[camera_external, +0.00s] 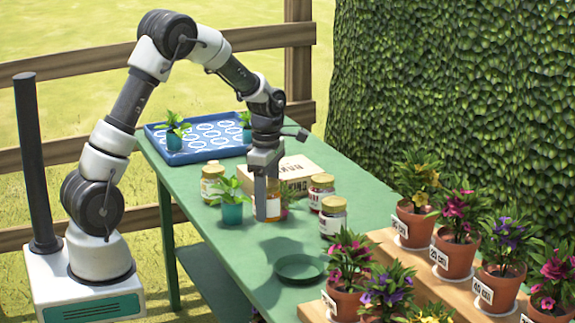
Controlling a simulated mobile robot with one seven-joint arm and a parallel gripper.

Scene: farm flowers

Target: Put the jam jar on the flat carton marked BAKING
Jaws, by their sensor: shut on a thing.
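I cannot tell whether the jar touches the table. The flat carton marked BAKING (292,168) lies just behind my gripper, partly hidden by it. Its visible top is bare. Other jars with pale lids stand near: one at the left (212,184), one at the carton's right front corner (320,190), and one nearer the front (332,217).
A teal pot with a seedling (232,213) stands close left of my gripper. A blue tray (205,150) with seedlings is at the back. A green saucer (299,268) lies in front. Potted flowers on wooden steps (405,265) fill the right.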

